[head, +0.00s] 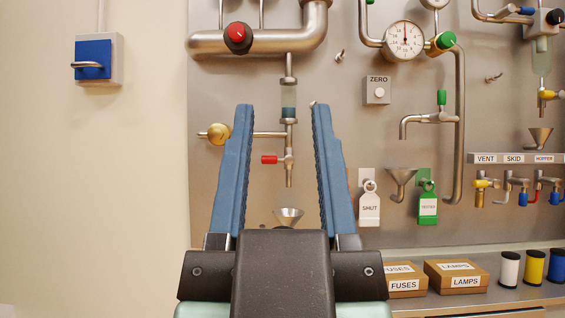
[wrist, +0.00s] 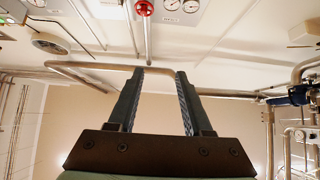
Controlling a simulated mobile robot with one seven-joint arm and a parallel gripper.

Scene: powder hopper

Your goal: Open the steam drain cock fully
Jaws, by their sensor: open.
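A small cock with a red lever (head: 269,160) sits on a thin vertical pipe below a sight glass (head: 289,98), on the left of the grey panel in the head view. It looks like the steam drain cock, but no label shows on it. Its lever points left, about horizontal, across the pipe. A funnel (head: 288,217) is below its outlet. My gripper (head: 281,104) is open and empty, its blue fingers pointing up. In the head view the cock appears between the fingers; I cannot tell the distance. The wrist view shows my gripper (wrist: 159,72) against ceiling pipes, without the cock.
A brass knob (head: 218,133) is left of the cock, and a red round valve knob (head: 238,38) is on the thick pipe above. Tags (head: 369,205) hang to the right. Boxes (head: 456,274) and spools stand on the shelf. The wall at left is mostly clear.

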